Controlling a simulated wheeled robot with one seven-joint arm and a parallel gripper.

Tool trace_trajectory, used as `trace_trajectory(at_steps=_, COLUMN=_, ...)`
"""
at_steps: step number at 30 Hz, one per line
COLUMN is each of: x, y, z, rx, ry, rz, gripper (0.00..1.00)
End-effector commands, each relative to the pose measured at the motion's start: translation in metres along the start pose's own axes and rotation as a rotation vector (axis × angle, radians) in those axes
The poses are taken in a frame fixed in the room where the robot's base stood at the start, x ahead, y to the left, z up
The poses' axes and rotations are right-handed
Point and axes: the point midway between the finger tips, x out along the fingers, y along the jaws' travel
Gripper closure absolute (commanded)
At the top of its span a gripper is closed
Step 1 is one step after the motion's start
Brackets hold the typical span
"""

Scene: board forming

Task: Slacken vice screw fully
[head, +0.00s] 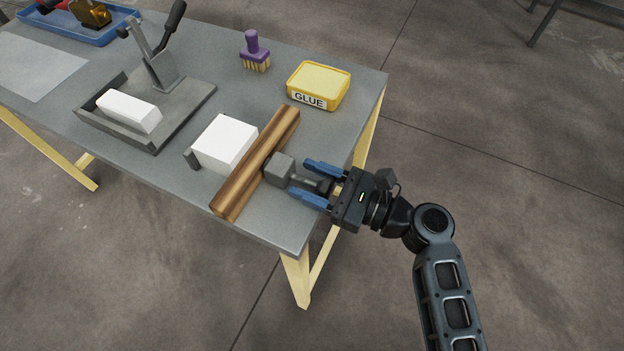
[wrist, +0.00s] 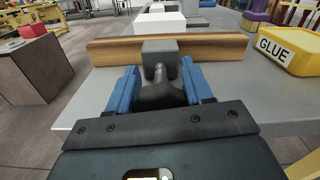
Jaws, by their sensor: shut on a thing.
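The vice is at the right end of the workbench. Its grey screw (head: 307,183) runs out from a grey block (head: 279,169) beside a long brown wooden bar (head: 250,172). A white block (head: 224,143) stands on the other side of the bar, with a small grey piece (head: 191,158) at its far left. My gripper (head: 318,180) has its blue fingers on both sides of the screw's end and is shut on it. In the wrist view the screw (wrist: 160,92) sits between the fingers, in front of the grey block (wrist: 160,56) and the bar (wrist: 106,51).
A yellow glue tub (head: 318,86) and a purple brush (head: 255,52) stand behind the vice. A grey lever press (head: 150,100) holding a white block (head: 129,110) is to the left. A blue tray (head: 93,36) is at the back left.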

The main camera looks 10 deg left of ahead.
Motion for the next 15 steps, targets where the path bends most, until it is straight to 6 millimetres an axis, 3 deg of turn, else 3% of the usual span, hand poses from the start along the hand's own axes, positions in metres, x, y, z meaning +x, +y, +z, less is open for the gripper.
trace_trajectory(at_steps=15, x=0.0003, y=0.0006, z=-0.0002, rx=-0.096, ry=0.001, rz=0.0, gripper=0.8)
